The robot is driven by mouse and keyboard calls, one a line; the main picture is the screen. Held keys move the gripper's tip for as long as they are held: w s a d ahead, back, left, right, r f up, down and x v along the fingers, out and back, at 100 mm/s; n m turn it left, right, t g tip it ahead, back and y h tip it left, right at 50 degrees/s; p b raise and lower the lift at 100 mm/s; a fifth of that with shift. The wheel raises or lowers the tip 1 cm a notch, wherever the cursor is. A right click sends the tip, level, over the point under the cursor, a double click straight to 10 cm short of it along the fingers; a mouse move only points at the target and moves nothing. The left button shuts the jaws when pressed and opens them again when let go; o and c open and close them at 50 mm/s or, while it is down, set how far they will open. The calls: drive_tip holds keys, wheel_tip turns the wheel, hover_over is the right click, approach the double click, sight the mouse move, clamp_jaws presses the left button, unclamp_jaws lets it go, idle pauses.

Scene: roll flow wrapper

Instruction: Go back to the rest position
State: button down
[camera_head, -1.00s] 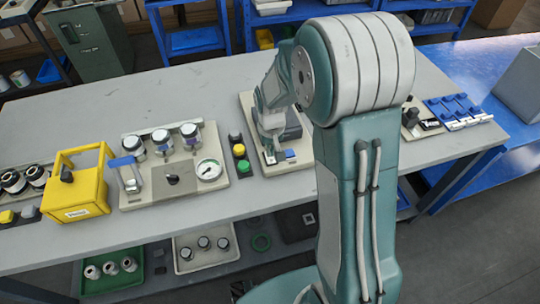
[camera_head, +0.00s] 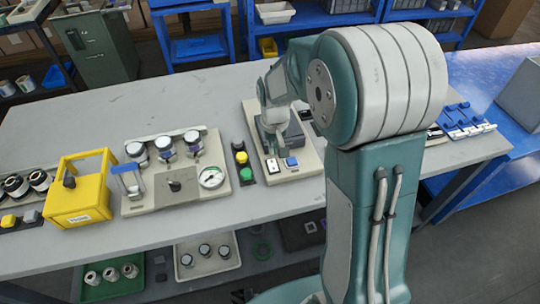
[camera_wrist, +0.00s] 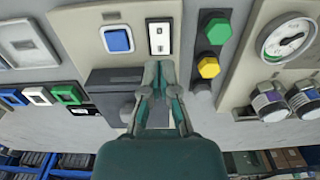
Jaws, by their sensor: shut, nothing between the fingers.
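My gripper (camera_wrist: 158,66) is shut and empty in the wrist view. Its fingertips appear just below a white switch plate (camera_wrist: 159,37), over a beige panel; whether they touch it cannot be told. A dark grey box (camera_wrist: 103,83) is left of the fingers, partly hidden by them. In the head view my arm reaches over the table to the same panel (camera_head: 252,109), and the fingers are hard to make out there. A blue button (camera_head: 291,161) sits at that panel's near end and also shows in the wrist view (camera_wrist: 117,40).
Left of the panel stand green (camera_head: 246,174) and yellow buttons, then a board with a gauge (camera_head: 211,177) and several jars, and a yellow frame box (camera_head: 80,203). Blue-and-white parts (camera_head: 463,122) lie at right. The table's back left is clear.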

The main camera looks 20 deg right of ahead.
drive_tip(key=s+r+t, duration=0.5)
drive_tip(key=s+r, duration=1.2)
drive_tip(key=s, duration=0.4)
drive_tip(key=shift+r+t, duration=0.25)
drive_tip(key=shift+t, duration=0.05)
